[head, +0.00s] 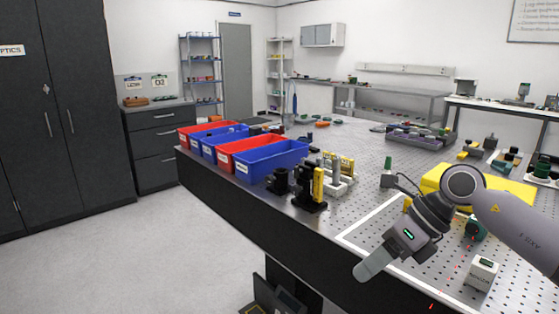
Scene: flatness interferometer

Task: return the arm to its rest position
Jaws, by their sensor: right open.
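My right arm comes in from the right edge over the perforated optical table (372,157). Its gripper (372,266) points down and left, near the table's front edge and over the white-outlined area. The fingers show almost edge-on; the gripper is open and I see nothing held in it. My left arm and gripper are not in view.
Red and blue bins (262,156) stand along the table's left edge. Black and yellow optic mounts (312,187) stand right of them. A yellow box (513,189) lies behind my right arm. A small white box (481,272) stands right of the gripper. Open floor lies left.

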